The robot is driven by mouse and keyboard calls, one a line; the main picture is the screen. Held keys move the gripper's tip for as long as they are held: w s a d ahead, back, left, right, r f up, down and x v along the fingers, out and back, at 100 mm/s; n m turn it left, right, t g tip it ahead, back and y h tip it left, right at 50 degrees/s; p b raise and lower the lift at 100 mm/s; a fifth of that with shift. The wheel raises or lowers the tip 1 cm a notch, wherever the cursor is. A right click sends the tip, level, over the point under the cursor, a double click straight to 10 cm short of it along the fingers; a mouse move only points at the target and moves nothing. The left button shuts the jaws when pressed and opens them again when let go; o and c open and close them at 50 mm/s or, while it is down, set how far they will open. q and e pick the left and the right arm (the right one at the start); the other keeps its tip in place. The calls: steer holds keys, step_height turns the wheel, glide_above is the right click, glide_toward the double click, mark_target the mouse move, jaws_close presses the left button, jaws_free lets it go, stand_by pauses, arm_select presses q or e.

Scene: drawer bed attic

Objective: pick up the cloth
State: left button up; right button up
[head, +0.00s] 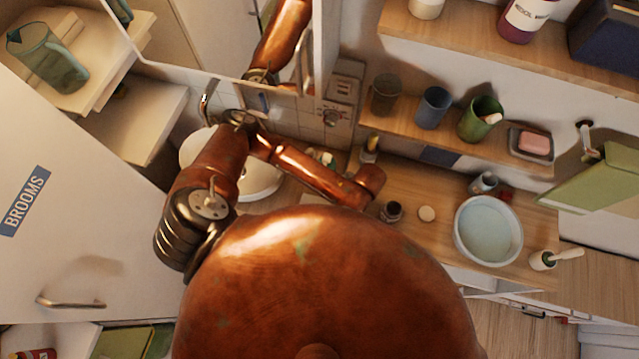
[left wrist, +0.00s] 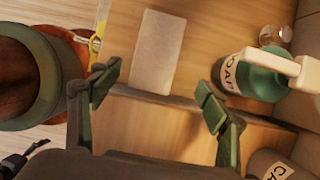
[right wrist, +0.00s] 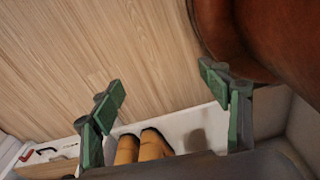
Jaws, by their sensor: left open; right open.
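A pale, flat rectangular piece that looks like the folded cloth (left wrist: 158,52) lies on a wooden surface in the left wrist view. My left gripper (left wrist: 157,84) is open and empty. Its fingertips are spread to either side of the cloth's near end, with no contact visible. My right gripper (right wrist: 162,84) is open and empty, in front of a wood-grain surface, away from the cloth. In the head view I cannot make out either gripper or clearly identify the cloth.
A green soap bottle (left wrist: 255,80) stands right of the cloth, close to my left gripper's right finger. A labelled container (left wrist: 275,166) is at the lower right. The head view shows a counter with a round basin (head: 488,230) and a shelf with several cups (head: 433,108).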

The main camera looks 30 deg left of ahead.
mark_target(318, 206)
arm_select(q)
steer(key=a+f, duration=0.1)
steer(key=f, duration=0.1)
steer(key=s+a+f, duration=0.1)
steer(key=f, duration=0.1)
steer(key=shift+s+a, duration=0.15)
steer(key=shift+a, duration=0.2)
steer(key=shift+x, duration=0.8)
steer(key=c, duration=1.1)
steer(key=shift+c, duration=0.8)
arm_select(e)
steer(key=s, duration=0.3)
steer(key=shift+s+f, duration=0.25)
